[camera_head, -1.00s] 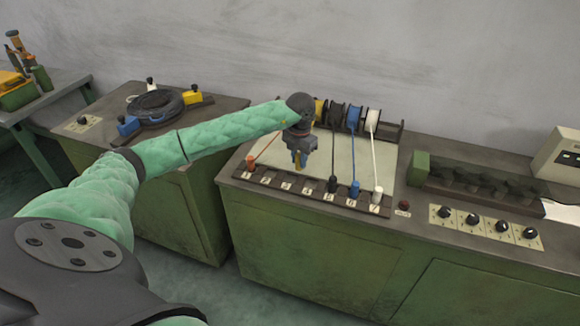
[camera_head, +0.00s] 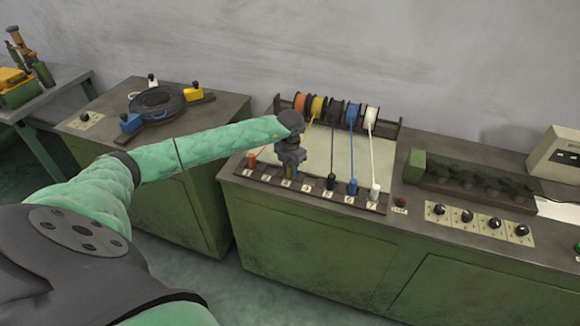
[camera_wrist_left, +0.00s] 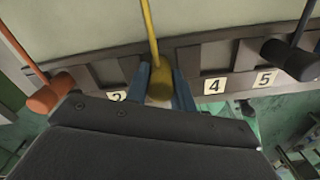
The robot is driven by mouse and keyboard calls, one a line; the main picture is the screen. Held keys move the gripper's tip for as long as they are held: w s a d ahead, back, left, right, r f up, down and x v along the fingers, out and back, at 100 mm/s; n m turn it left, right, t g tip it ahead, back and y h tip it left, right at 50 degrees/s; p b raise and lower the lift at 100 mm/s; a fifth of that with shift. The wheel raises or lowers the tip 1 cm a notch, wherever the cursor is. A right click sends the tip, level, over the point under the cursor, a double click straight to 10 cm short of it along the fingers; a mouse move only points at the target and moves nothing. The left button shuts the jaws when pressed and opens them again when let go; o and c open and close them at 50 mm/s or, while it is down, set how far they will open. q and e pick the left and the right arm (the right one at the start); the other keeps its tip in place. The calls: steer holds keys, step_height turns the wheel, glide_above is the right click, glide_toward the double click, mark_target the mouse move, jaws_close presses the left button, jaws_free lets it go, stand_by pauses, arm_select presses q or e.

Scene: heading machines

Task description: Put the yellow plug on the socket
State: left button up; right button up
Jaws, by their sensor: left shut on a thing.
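My left gripper (camera_head: 288,175) is shut on the yellow plug (camera_wrist_left: 159,82), pointing down over the numbered socket strip (camera_head: 318,193). In the left wrist view the yellow plug sits between the blue fingers (camera_wrist_left: 160,90), with its yellow cord running up and away. The plug is at the strip between the labels 2 and 4. The fingers and wrist hide the socket under it, so I cannot tell whether it is seated. My right gripper is not in view.
Orange (camera_head: 252,160), black (camera_head: 331,181), blue (camera_head: 352,187) and white (camera_head: 375,191) plugs stand on the strip with cords from the spools (camera_head: 335,110). A cable coil (camera_head: 157,103) lies on the left bench.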

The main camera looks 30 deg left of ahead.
arm_select(q)
steer(key=shift+f, duration=0.1)
steer(key=o, duration=1)
